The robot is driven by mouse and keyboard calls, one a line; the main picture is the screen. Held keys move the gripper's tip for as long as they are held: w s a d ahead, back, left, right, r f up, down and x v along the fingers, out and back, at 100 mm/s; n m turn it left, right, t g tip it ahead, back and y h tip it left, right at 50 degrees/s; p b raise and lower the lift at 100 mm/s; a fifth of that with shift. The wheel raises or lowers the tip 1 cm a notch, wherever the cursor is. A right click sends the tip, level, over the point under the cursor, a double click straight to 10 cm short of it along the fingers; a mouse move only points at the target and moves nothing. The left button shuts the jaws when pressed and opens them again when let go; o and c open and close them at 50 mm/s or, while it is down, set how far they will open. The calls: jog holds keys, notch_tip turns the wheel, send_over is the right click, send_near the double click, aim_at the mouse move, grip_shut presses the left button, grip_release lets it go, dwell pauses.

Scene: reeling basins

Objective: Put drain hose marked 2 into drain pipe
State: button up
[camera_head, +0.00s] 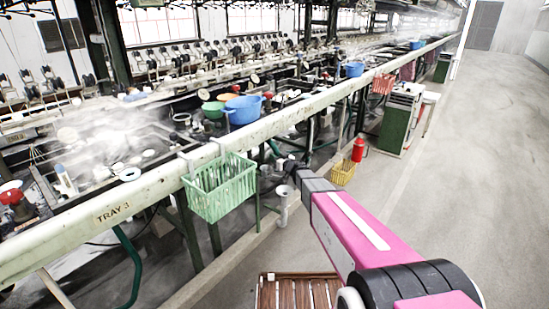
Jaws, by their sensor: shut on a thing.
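My gripper (284,163) is small and dark at the end of my pink arm, beside the basin rail. It is shut on a green drain hose (274,148), of which only a short piece shows below the rail. The number on this hose cannot be read. A pale grey drain pipe (283,208) with a wider open top stands upright just below my gripper. The hose end is hidden or too small to make out, and I see no part of it inside the pipe. Another green hose (131,262) hangs at the lower left, under the TRAY 3 label (120,212).
A green basket (222,190) hangs on the long pale rail (155,193), left of my gripper. A yellow basket (342,173) and a red extinguisher (358,150) stand on the floor beyond. A slatted wooden platform (298,293) lies below. The aisle at right is clear.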

jog(key=s+d, duration=0.5)
jog(key=d, duration=0.1)
jog(key=shift+d, duration=0.3)
dwell(1.2)
